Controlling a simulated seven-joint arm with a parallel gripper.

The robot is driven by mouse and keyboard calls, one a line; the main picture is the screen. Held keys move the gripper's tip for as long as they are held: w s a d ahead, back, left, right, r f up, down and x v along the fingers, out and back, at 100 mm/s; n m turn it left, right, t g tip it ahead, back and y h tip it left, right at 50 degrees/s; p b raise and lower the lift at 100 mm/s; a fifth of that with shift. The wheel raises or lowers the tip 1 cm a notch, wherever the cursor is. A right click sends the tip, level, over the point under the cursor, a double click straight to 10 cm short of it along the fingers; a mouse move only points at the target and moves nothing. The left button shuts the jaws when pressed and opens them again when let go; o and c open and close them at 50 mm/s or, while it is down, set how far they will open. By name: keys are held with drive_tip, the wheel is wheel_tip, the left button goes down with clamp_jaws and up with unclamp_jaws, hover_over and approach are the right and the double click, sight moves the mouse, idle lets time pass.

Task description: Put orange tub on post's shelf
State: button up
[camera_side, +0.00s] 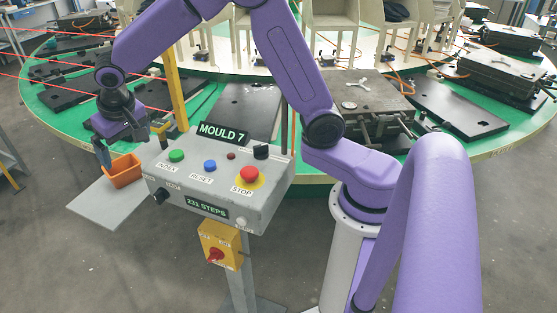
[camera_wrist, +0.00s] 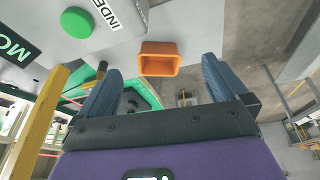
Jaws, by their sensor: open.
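The orange tub (camera_side: 125,170) is at the back of the grey shelf (camera_side: 105,205) that sticks out left of the post's control box. It appears to rest on the shelf, though its contact underneath is hard to see. In the wrist view the tub (camera_wrist: 160,70) shows its open side, centred just beyond my fingertips. My gripper (camera_side: 104,157) is at the tub's left in the side view, close to it. In the wrist view my gripper (camera_wrist: 161,66) is open, its blue fingers wide apart with clear gaps on both sides of the tub.
The control box (camera_side: 220,180) with its buttons stands right beside the shelf. A yellow upright (camera_side: 176,90) rises behind it. The green-edged carousel (camera_side: 60,110) with black plates lies behind. The shelf's front part is bare. Red beams (camera_side: 50,77) cross at upper left.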

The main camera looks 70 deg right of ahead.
drive_tip(key=s+d+n+g, duration=0.1)
drive_tip(key=s+n, duration=0.3)
drive_tip(key=s, duration=0.7)
drive_tip(key=s+d+n+g+y, duration=0.1)
drive_tip(key=s+d+n, duration=0.3)
drive_tip(key=s, duration=0.8)
drive_tip(key=s+d+n+g, duration=0.1)
drive_tip(key=s+n, duration=0.5)
drive_tip(key=s, duration=0.6)
drive_tip(key=shift+d+y, duration=0.3)
drive_tip(key=shift+d, duration=0.4)
